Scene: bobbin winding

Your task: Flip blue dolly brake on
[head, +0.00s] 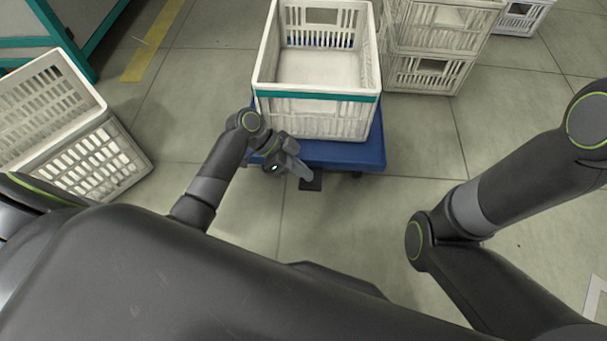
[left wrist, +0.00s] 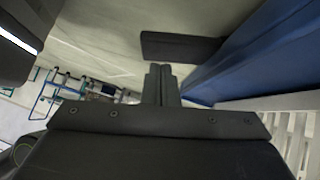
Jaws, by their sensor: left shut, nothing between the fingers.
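The blue dolly (head: 345,152) stands on the floor with a white crate (head: 316,112) on it. A small dark flat pedal (head: 312,182) sticks out low from the dolly's near edge. My left gripper (head: 305,174) is shut and empty beside the pedal, just in front of the dolly edge. In the left wrist view the shut fingertips (left wrist: 160,70) point toward the dark pedal (left wrist: 180,47), with the blue dolly side (left wrist: 260,55) to the right. I cannot tell whether fingers and pedal touch. My right gripper is out of view.
Stacked white crates (head: 430,45) stand right of the dolly. More white crates (head: 95,160) stand at the left, near a teal-edged frame (head: 95,35). The tiled floor (head: 430,130) right of the dolly is clear. A yellow line (head: 150,45) marks the floor at back left.

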